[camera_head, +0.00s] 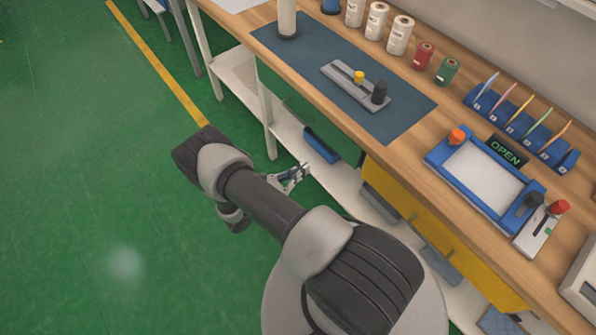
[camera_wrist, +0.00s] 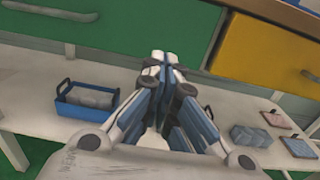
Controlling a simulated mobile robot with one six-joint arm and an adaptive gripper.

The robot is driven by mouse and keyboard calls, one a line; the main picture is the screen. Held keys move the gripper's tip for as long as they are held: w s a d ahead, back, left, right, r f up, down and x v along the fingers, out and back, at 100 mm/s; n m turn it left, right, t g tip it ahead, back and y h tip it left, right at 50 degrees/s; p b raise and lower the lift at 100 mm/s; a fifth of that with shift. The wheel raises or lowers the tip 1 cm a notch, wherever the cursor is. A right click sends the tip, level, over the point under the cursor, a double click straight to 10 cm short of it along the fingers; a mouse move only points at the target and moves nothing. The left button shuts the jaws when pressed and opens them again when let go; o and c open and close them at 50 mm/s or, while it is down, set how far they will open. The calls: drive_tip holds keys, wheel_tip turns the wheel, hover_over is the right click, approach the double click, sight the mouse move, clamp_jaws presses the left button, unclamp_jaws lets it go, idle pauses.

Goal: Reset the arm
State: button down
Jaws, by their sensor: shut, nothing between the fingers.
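My gripper (camera_head: 302,172) shows in the head view at the end of my arm, beside the front of the workbench (camera_head: 425,170) and below its top. In the wrist view my gripper (camera_wrist: 167,62) is shut, with its fingertips together and nothing between them. It points at the bench's drawer fronts, a green one (camera_wrist: 110,32) on the left and a yellow one (camera_wrist: 265,55) on the right. My arm reaches forward over the green floor and hides part of the lower shelf.
A lower shelf (camera_wrist: 30,115) holds a blue bin (camera_wrist: 85,97) with grey contents and grey-blue blocks (camera_wrist: 250,136). On the bench top lie a dark mat (camera_head: 300,50), spools (camera_head: 376,22) and a blue tray (camera_head: 440,152). Open green floor (camera_head: 90,180) lies to the left.

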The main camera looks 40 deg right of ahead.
drive_tip(key=shift+a, duration=0.65)
wheel_tip(320, 180, up, 24)
drive_tip(key=s+a+m+g+y, duration=0.25)
drive_tip(key=m+g+y, duration=0.45)
drive_tip(key=m, duration=0.4)
drive_tip(key=s+a+r+m+t+y, duration=0.4)
drive_tip(key=s+a+r+t+y, duration=0.1)
drive_tip(key=r, duration=0.3)
drive_tip(key=s+a+r+m+t+y, duration=0.3)
drive_tip(key=s+a+r+t+y, duration=0.2)
drive_tip(key=s+a+r+y, duration=0.1)
drive_tip(key=shift+s+a+r+m, duration=0.4)
drive_tip(key=shift+s+a+r, duration=0.6)
drive_tip(key=shift+r, duration=0.6)
drive_tip(key=shift+s+d, duration=0.15)
